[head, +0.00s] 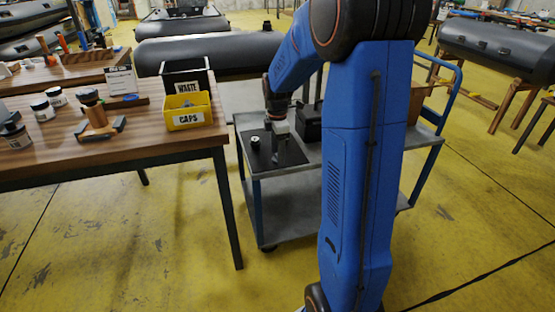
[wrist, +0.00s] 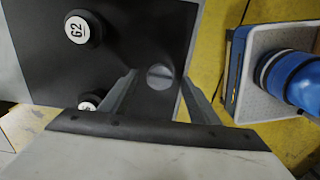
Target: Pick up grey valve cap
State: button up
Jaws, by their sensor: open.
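A grey round valve cap (wrist: 160,76) lies on a black mat (wrist: 130,40) in the wrist view. My gripper (wrist: 159,80) is open, with one finger on each side of the cap in the picture; I cannot tell whether the fingers touch it or how high they are. In the head view my gripper (head: 279,152) points down over the black mat (head: 293,157) on the cart. The grey cap cannot be made out there.
A black piece with a white top marked "62" (wrist: 83,28) stands on the mat; a similar one (wrist: 88,100) is partly hidden by my gripper. A dark box (head: 308,122) stands on the cart (head: 258,172). The yellow CAPS bin (head: 187,120) and WASTE bin (head: 187,87) sit on the left bench.

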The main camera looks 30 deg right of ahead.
jog(key=c, duration=1.2)
